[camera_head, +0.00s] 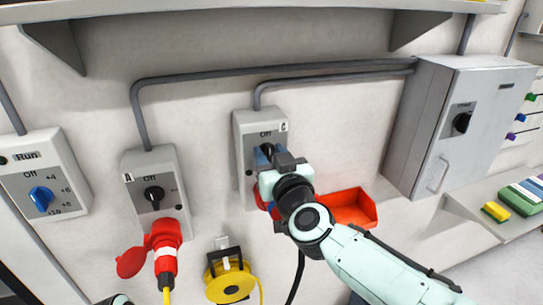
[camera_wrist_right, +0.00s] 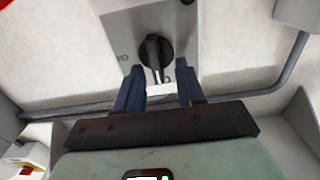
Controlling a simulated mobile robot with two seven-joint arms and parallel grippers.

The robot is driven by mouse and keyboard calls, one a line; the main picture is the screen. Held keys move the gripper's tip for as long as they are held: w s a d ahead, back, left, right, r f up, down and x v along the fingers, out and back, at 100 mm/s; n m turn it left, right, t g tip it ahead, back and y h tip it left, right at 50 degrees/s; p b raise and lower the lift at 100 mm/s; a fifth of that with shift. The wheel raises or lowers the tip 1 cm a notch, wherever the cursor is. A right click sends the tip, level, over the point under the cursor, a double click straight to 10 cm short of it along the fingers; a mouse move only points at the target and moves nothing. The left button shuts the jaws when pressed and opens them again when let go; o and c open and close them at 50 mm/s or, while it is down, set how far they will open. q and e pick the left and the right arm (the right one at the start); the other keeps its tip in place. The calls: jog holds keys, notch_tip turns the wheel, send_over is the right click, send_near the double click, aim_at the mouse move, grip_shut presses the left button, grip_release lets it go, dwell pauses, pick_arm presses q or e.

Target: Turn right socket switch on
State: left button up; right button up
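The right socket (camera_head: 246,128) is a grey wall box marked "C" with "Off" printed above its black rotary switch (camera_head: 267,149). My right gripper (camera_head: 268,157) is in front of this box and hides much of its lower part. In the right wrist view the black switch (camera_wrist_right: 154,52) lies just beyond the fingertips, with its handle lined up between them. My right gripper (camera_wrist_right: 160,82) has two blue fingers, clearly apart. Whether they touch the switch is hard to tell. My left gripper is not in view; only a small piece of my body shows at the bottom left.
Left socket "A" (camera_head: 134,168) has a black switch and a red plug (camera_head: 165,240). A box marked "Run" (camera_head: 28,152) with a blue knob is further left. A yellow reel (camera_head: 230,284), red bin (camera_head: 352,207) and grey cabinet (camera_head: 424,130) are nearby. Conduits run above.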

jog(key=shift+d, duration=0.15)
grip_shut()
